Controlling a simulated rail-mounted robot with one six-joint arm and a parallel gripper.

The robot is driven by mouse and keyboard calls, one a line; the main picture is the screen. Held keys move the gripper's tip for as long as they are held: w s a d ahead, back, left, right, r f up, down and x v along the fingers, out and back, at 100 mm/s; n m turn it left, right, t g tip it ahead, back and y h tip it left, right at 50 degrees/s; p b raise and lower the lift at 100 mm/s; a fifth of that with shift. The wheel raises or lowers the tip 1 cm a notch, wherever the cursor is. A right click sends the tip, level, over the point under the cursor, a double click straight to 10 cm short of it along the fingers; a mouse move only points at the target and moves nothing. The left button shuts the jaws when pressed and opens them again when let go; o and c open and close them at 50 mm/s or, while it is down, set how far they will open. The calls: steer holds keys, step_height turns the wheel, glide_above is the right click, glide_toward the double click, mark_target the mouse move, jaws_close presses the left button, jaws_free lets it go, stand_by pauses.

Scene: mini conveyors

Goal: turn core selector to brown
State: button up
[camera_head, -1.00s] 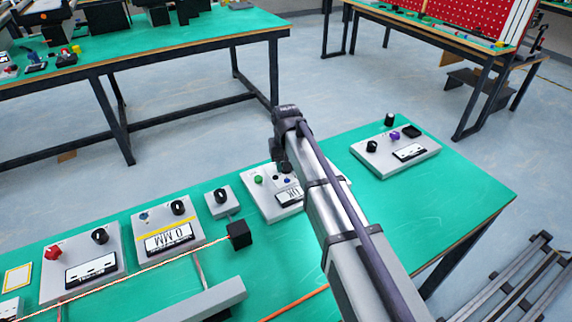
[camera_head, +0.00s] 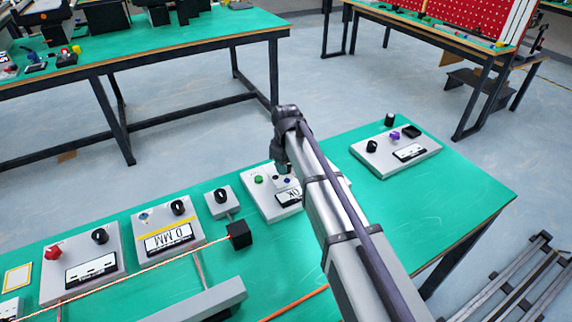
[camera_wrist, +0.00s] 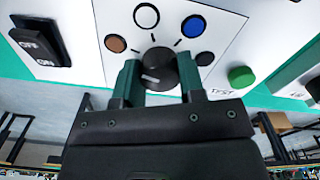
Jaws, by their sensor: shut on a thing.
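The core selector is a dark round knob (camera_wrist: 160,66) on a white panel face in the wrist view. My gripper (camera_wrist: 157,82) is shut on it, with one green finger on each side. A pale mark shows on the knob, but I cannot tell for sure which color it points to. Around the knob are a brown dot (camera_wrist: 115,43) at left, a white dot with a black rim (camera_wrist: 146,15), a blue dot (camera_wrist: 193,26) and a black dot (camera_wrist: 204,58). In the head view my gripper (camera_head: 283,168) is over the panel (camera_head: 262,202) and hides the knob.
A green button (camera_wrist: 241,77) is right of the knob, and a black ON/OFF switch (camera_wrist: 40,42) is at left. Other control boxes stand on the green table, one at right (camera_head: 372,166) and one at left (camera_head: 143,240). My arm covers part of the table.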

stand_by(0.4)
steer(key=o, duration=0.9)
steer(key=shift+r, duration=0.1)
step_height(320, 180, up, 11)
steer(key=p, duration=1.1)
steer(key=shift+f, duration=0.2)
